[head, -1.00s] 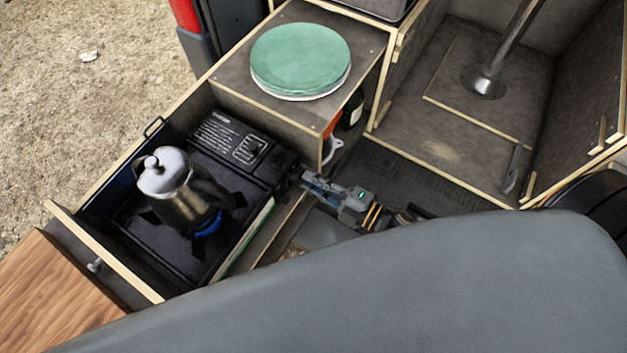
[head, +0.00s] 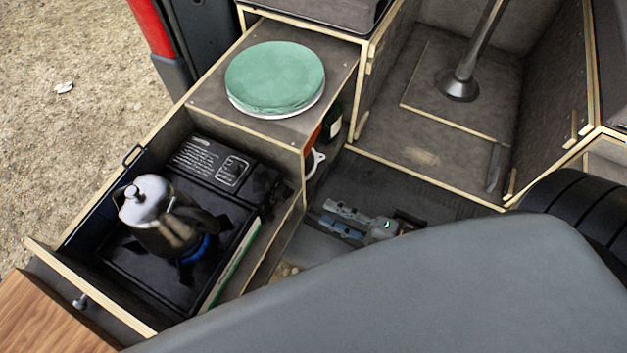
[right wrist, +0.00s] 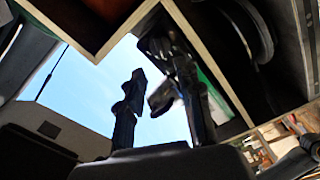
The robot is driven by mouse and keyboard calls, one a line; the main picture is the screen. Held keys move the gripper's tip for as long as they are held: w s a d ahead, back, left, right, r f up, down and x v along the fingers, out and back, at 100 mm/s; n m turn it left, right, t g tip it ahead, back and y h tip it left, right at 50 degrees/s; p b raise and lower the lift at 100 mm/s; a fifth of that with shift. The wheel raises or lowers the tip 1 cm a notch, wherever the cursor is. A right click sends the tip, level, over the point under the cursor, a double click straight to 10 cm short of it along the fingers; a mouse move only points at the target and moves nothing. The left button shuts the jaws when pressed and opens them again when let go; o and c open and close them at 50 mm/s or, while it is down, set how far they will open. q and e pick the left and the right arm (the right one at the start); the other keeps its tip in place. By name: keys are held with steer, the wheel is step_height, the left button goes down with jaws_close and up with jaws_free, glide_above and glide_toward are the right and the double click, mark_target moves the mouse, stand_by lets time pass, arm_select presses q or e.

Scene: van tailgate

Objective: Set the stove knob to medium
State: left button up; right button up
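The black camping stove (head: 215,187) sits in the pulled-out drawer at left in the head view. A metal kettle (head: 160,215) stands on its burner, with a blue flame (head: 197,249) beneath. The stove knob is not clearly visible; the stove's dark right end shows near my gripper. My right gripper (head: 328,219) is open, to the right of the stove and apart from it, its fingers pointing left. In the right wrist view its two fingers (right wrist: 157,92) stand apart, with dark parts behind them that are hard to identify. My left gripper is not in view.
A wooden drawer wall (head: 92,288) surrounds the stove's near side. A green round cushion-like lid (head: 275,75) lies on the cabinet top behind. A bottle (head: 332,120) is in the cabinet opening, close to the gripper. A grey panel (head: 400,300) fills the foreground; a black tyre (head: 577,215) is at right.

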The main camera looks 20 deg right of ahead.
steer(key=shift+v, duration=1.4)
